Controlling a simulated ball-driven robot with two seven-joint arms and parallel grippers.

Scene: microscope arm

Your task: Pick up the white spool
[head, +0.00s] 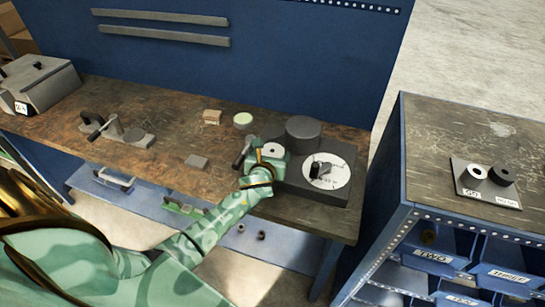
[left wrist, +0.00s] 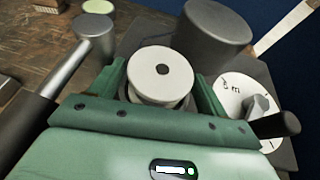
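A white spool (left wrist: 160,76) with a dark centre hole stands upright between the green fingers of my left gripper (left wrist: 162,92) in the left wrist view. One finger is on each side of it, very close to its rim; I cannot tell whether they press on it. In the head view the white spool (head: 272,150) shows as a small white disc at my left gripper (head: 273,160), beside the dark machine base (head: 290,188). The spool's lower part is hidden by the gripper. My right gripper is not in view.
A dark cylinder (head: 303,130) and a white dial (head: 327,171) with a black knob are on the machine. A lever with a grey knob (left wrist: 94,27) stands close left of the gripper. A plate (head: 470,188) at right holds a white ring and a black ring.

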